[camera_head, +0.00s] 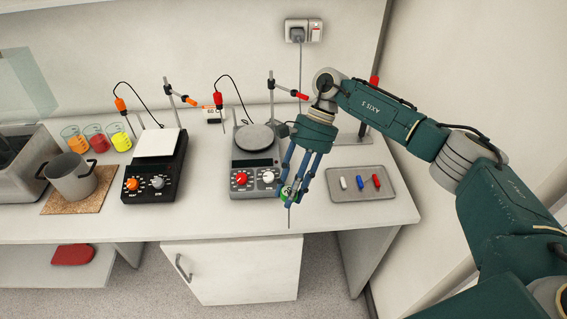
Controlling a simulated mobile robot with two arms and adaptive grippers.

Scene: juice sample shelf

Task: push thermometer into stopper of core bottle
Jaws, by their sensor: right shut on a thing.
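My right gripper (296,182) is shut on a thermometer with a small round green-rimmed head (287,192). Its thin grey stem (289,217) points down, close to upright, and shows against the table's front edge. The fingers hide part of the head. I cannot make out a core bottle or its stopper in this view. My left gripper is not in view.
A hotplate with a round grey top (254,137) stands just left of my right gripper. A grey tray (377,196) with small white, blue and red pieces lies to the right. A black hotplate (148,187), a metal pot (70,178) and coloured beakers (95,139) stand further left.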

